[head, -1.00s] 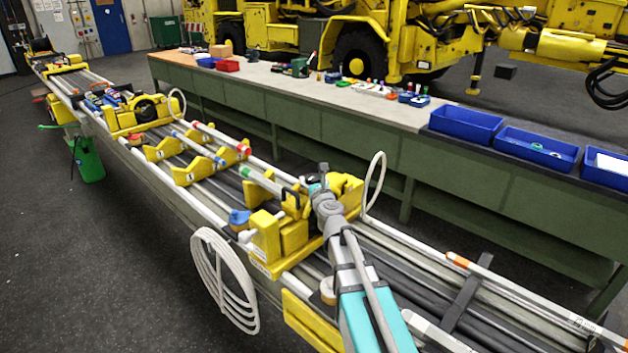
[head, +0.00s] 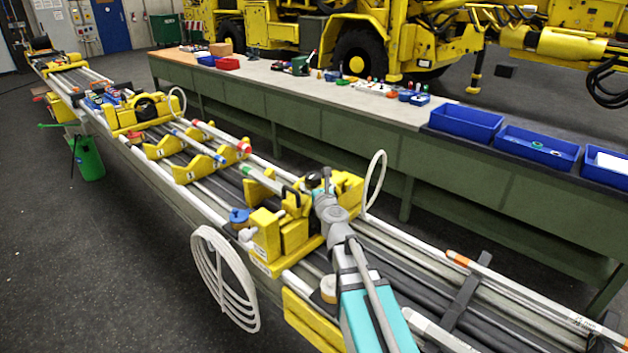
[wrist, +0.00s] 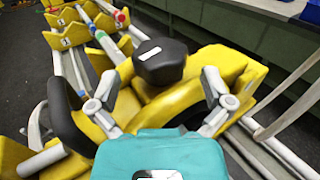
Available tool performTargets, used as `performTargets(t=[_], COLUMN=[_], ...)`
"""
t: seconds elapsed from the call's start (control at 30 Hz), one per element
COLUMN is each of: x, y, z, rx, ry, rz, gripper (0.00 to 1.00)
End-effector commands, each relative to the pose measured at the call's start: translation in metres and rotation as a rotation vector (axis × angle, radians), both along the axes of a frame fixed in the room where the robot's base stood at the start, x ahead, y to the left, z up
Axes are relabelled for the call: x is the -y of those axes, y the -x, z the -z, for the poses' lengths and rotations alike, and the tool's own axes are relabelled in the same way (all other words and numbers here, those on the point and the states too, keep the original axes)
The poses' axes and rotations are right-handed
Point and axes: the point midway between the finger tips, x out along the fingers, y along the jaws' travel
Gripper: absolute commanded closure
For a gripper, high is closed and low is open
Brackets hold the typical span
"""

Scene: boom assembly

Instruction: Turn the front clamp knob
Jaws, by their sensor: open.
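The front clamp knob is a black, faceted knob with a white mark (wrist: 160,62), on top of a yellow clamp body (wrist: 205,65) in the wrist view. In the head view the dark knob (head: 312,181) shows beside my gripper, partly hidden by it. My gripper (wrist: 163,92) is open and empty. Its two grey fingers stand apart on the near left and near right of the knob, and I see no clear contact. In the head view my gripper (head: 322,190) is over the yellow clamp (head: 348,192) on the boom.
A black curved handle or hose (wrist: 66,115) runs close to the left finger. White hose loops (head: 224,280) hang at the boom's near side. A green workbench (head: 330,130) with blue bins (head: 465,122) stands behind. The floor at left is open.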

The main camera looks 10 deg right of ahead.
Motion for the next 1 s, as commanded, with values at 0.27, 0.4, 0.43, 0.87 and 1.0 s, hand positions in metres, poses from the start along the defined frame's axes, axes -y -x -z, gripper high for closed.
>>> performTargets(t=[0.27, 0.4, 0.43, 0.87, 1.0], x=[0.002, 0.002, 0.002, 0.002, 0.002], y=[0.035, 0.040, 0.041, 0.040, 0.040], z=[0.000, 0.000, 0.000, 0.000, 0.000], rx=[0.000, 0.000, 0.000, 0.000, 0.000], ry=[0.000, 0.000, 0.000, 0.000, 0.000], rz=[0.000, 0.000, 0.000, 0.000, 0.000], gripper=[0.00, 0.00, 0.00, 0.00, 0.00])
